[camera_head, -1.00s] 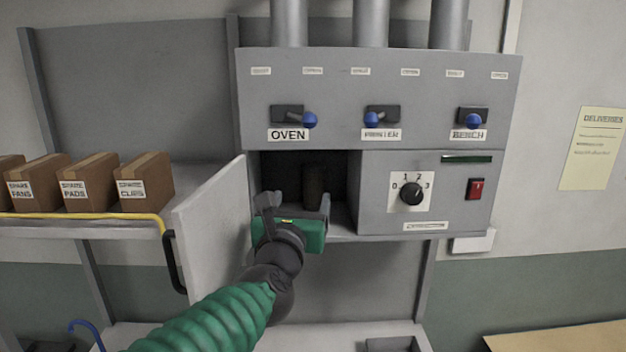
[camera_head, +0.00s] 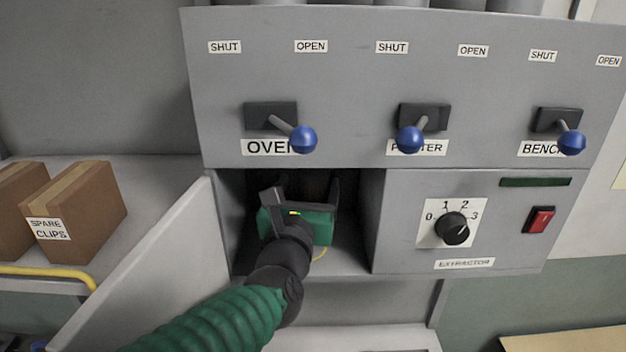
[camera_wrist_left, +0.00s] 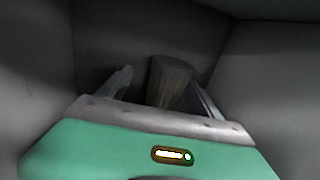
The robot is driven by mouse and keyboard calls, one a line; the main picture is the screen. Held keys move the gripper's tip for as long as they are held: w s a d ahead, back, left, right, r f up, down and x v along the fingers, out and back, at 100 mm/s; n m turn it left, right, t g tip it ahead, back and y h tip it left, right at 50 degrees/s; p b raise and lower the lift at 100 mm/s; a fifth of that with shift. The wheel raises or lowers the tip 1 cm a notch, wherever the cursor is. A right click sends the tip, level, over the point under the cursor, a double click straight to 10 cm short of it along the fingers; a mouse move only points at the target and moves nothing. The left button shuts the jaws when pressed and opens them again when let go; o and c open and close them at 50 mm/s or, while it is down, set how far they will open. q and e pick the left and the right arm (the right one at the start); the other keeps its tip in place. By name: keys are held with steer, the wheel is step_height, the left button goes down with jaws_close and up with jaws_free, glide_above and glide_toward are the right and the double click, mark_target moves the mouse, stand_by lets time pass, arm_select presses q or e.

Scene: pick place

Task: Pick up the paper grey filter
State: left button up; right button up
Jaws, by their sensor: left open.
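The filter looks like a dark grey-brown upright block (camera_wrist_left: 171,80) inside the open compartment (camera_head: 345,258) of the grey cabinet. In the head view it is mostly hidden in shadow behind my gripper. My left gripper (camera_head: 303,190), with a green body, reaches into the compartment. Its two fingers are open and spread, pointing at the back wall. In the wrist view the filter stands between the fingers, near their tips, with no clear contact on either side. My right gripper is not in view.
The compartment's door (camera_head: 160,270) hangs open on the left, beside my arm. The compartment walls are close around the gripper. Blue-knobbed levers (camera_head: 303,139) stick out above, and a dial (camera_head: 452,229) is at the right. Boxes (camera_head: 78,210) stand on the left shelf.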

arm_select(q)
steer(key=shift+s+d+r, duration=0.2)
steer(key=shift+s+r, duration=0.05)
steer(key=shift+s, duration=0.2)
steer(key=shift+s+d+r, duration=0.1)
steer(key=shift+s+d, duration=0.1)
steer(key=shift+d, duration=0.05)
steer(key=shift+c, duration=0.8)
steer(key=shift+d, duration=0.15)
steer(key=shift+c, duration=1.1)
steer(key=shift+w+d+f, duration=0.2)
steer(key=shift+w, duration=0.2)
steer(key=c, duration=0.5)
steer(key=shift+s+a, duration=0.1)
steer(key=shift+a, duration=0.35)
jaws_close()
steer(key=shift+r, duration=0.1)
